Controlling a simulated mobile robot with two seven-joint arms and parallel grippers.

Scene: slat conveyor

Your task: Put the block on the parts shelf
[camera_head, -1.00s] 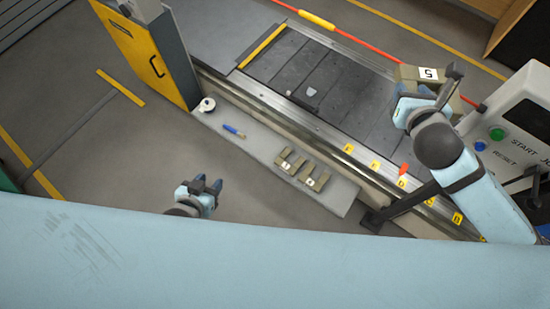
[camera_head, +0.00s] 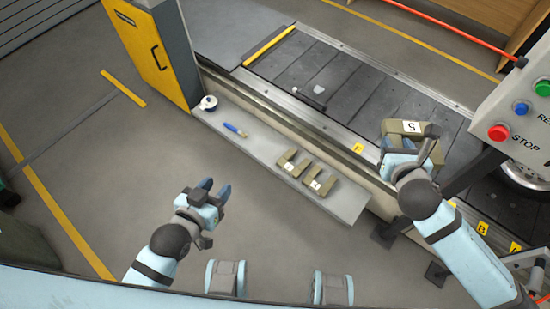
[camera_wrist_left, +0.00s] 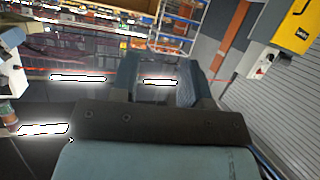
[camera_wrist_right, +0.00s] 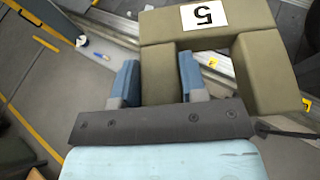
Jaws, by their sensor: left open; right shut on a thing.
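The olive block labelled 5 (camera_head: 411,128) is held by my right gripper (camera_head: 405,157) above the conveyor side, at the right of the head view. The grey parts shelf (camera_head: 258,152) runs along the near side of the conveyor, left of the held block. My left gripper (camera_head: 213,192) is open and empty over the floor; its fingers (camera_wrist_left: 158,78) also show apart in the left wrist view.
Two similar numbered blocks (camera_head: 291,163) (camera_head: 321,181) lie on the shelf's right half. A blue-handled tool (camera_head: 234,130) and a white roll (camera_head: 208,102) lie at its left. A control box with buttons (camera_head: 520,115) stands at right. A yellow cabinet (camera_head: 140,50) borders the shelf's left end.

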